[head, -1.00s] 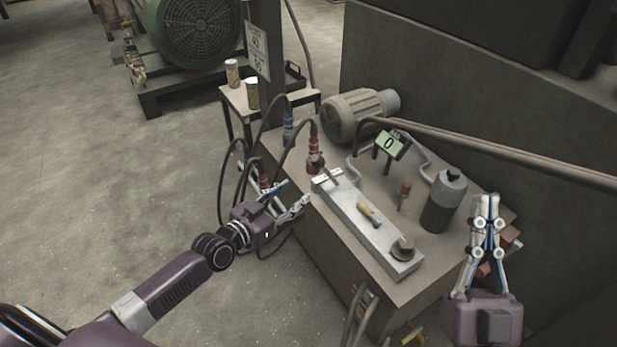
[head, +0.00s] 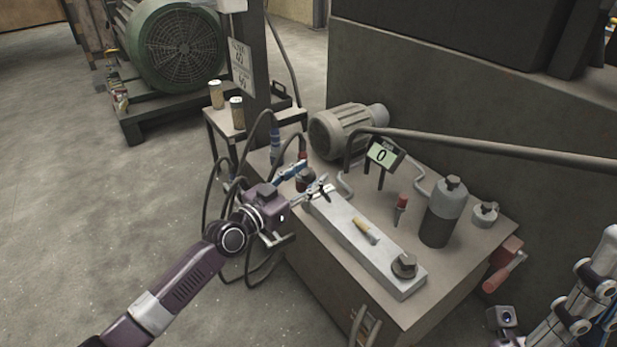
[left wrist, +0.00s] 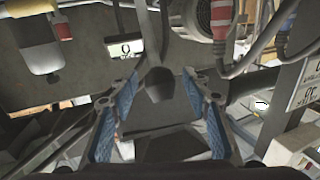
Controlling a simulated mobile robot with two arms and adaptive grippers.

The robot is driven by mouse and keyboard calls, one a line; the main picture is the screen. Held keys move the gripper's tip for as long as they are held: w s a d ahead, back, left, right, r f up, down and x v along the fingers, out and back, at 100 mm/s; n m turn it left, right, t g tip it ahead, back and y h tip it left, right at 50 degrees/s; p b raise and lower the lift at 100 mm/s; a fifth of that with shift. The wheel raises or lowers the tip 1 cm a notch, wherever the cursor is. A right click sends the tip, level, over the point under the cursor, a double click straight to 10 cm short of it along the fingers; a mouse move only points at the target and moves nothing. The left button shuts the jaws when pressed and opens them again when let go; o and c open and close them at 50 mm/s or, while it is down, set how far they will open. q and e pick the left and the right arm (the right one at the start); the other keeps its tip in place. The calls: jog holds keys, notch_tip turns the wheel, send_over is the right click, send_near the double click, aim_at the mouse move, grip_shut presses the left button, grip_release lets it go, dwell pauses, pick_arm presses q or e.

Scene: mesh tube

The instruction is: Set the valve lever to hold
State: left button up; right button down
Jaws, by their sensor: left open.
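A dark valve lever (left wrist: 158,84) with a blunt end stands between the two fingers of my left gripper (left wrist: 156,74) in the left wrist view. The blue-padded fingers are apart, with a gap on both sides of the lever. In the head view my left gripper (head: 313,177) is at the left end of the long grey block (head: 345,238), beside white labels. Its fingers partly hide the lever there, and I cannot read the label text. My right gripper (head: 582,300) is at the lower right, cut off by the frame edge, so its jaws are unclear.
A small display (head: 381,154) reads 0. A motor (head: 345,130), a grey canister (head: 442,212), a red-capped fitting (head: 401,207) and a yellow-handled piece (head: 366,229) are on the bench. Black hoses (head: 240,165) loop close to my left gripper. Open floor lies left.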

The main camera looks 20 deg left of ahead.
pick_arm(q)
jog(key=shift+w, duration=0.1)
grip_shut()
dwell(0.3)
